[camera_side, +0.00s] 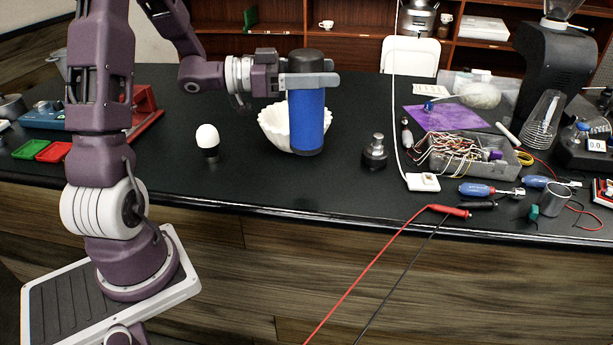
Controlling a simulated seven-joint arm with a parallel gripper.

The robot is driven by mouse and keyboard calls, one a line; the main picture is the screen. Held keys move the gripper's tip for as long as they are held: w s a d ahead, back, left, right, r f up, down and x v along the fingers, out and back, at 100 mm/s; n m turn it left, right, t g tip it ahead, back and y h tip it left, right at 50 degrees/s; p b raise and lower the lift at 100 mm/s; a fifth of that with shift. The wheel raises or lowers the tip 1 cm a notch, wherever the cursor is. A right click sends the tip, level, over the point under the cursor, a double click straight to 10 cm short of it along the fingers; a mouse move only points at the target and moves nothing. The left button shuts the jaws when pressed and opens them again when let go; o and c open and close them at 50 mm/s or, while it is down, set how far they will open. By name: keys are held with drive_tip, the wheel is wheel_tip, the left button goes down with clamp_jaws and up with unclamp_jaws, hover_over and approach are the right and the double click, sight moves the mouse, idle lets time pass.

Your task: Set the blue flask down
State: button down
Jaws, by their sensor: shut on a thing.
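The blue flask (307,122) is a tall blue cylinder with a dark rounded top, standing upright in the side view. My gripper (312,81) is shut around the flask's upper part, just below the dark top, with its grey fingers level. The flask is in front of a white bowl (272,127) and hides part of it. The flask's lower end is close to the black tabletop (240,180); I cannot tell whether it touches.
A white egg-shaped thing on a dark stand (208,141) is to the left. A small dark metal piece (375,152) is to the right. A grey tray of wires (468,155), screwdrivers (490,190) and a purple sheet (445,116) fill the right side. The table's front middle is clear.

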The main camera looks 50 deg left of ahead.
sight(319, 122)
wheel_tip(319, 122, down, 10)
drive_tip(key=shift+f, duration=0.25)
drive_tip(key=shift+c, duration=1.9)
unclamp_jaws()
drive_tip(key=shift+f, duration=0.1)
drive_tip(key=v, duration=1.2)
